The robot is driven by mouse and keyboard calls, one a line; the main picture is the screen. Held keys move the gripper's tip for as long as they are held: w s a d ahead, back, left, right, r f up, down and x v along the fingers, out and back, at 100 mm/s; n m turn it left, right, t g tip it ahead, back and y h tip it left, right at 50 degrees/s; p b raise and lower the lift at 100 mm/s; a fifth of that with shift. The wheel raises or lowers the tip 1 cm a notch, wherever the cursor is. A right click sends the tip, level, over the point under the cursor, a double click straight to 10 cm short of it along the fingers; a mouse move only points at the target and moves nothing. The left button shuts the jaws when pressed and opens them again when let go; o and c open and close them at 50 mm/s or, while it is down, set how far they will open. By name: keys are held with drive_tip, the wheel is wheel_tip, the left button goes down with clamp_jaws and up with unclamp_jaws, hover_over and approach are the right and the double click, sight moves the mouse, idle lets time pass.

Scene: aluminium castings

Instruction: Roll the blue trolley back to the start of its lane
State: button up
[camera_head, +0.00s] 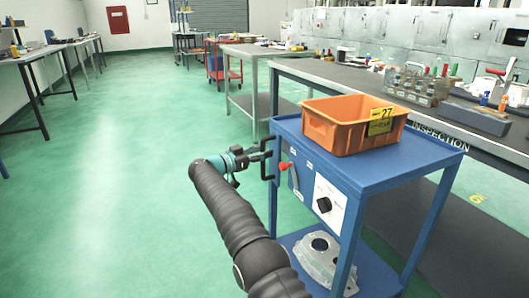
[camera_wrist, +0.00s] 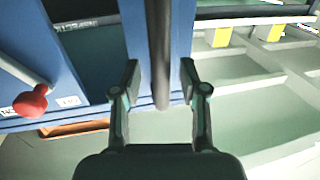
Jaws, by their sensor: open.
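The blue trolley (camera_head: 370,172) stands at the right in the head view, and its blue frame (camera_wrist: 180,40) fills the upper left of the wrist view. A black handle (camera_head: 267,160) is on its left end. My gripper (camera_head: 260,150) is at that handle. In the wrist view my gripper (camera_wrist: 160,72) is open, with the dark handle bar (camera_wrist: 160,45) between its fingers. Gaps show on both sides of the bar. I cannot tell how deep the bar sits between the fingers.
An orange bin (camera_head: 345,132) labelled 27 stands on the trolley top. A metal casting (camera_head: 325,262) lies on its lower shelf. A red-knobbed lever (camera_head: 284,165) is close to my gripper. The inspection bench (camera_head: 300,72) runs behind the trolley. Green floor (camera_head: 110,190) is clear at left.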

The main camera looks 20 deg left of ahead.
drive_tip(key=v, duration=1.1)
drive_tip(key=shift+s+a, duration=0.15)
drive_tip(key=shift+a, duration=0.05)
